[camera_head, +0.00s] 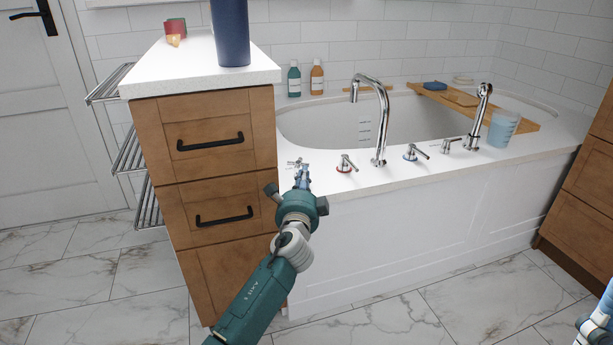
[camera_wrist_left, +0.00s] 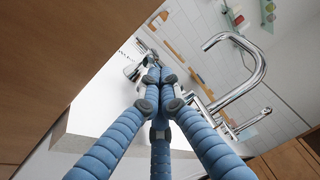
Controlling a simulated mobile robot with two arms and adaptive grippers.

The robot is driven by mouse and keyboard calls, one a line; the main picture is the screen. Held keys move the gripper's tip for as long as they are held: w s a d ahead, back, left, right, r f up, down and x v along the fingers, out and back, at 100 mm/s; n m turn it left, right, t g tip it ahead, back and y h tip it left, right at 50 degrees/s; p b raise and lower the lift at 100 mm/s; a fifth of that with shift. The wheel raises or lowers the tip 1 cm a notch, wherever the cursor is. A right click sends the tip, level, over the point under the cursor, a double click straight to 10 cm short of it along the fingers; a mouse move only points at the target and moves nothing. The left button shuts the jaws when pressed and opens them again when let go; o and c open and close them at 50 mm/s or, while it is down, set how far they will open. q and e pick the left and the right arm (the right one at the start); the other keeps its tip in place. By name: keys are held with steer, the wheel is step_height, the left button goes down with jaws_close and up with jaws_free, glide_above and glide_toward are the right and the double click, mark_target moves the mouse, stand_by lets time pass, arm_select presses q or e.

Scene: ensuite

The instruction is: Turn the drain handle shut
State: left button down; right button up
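A small chrome handle (camera_head: 295,163) stands at the left end of the white tub deck, next to the wooden cabinet; I take it as the drain handle. My left gripper (camera_head: 304,176) is right in front of it and partly covers it. In the left wrist view, the blue fingers (camera_wrist_left: 157,76) come together at their tips, close to the chrome lever (camera_wrist_left: 147,53). I cannot tell whether they touch it or hold it. My right gripper (camera_head: 598,325) shows only in part at the lower right edge; its fingertips are not clear.
A red-ringed handle (camera_head: 346,164), tall spout (camera_head: 382,115), blue-ringed handle (camera_head: 413,153), plain handle (camera_head: 448,145) and hand shower (camera_head: 481,110) line the deck to the right. The wooden cabinet (camera_head: 208,140) closely borders the left gripper. A blue cup (camera_head: 502,129) stands farther right.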

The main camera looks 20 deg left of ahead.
arm_select(q)
steer(key=shift+a, duration=0.15)
steer(key=shift+s+a+p, duration=0.15)
steer(key=shift+a+p, duration=0.05)
steer(key=shift+p, duration=0.1)
steer(key=shift+s+a+p, duration=0.25)
steer(key=shift+a+p, duration=0.1)
steer(key=shift+a, duration=0.15)
stand_by(0.5)
steer(key=shift+f, duration=0.1)
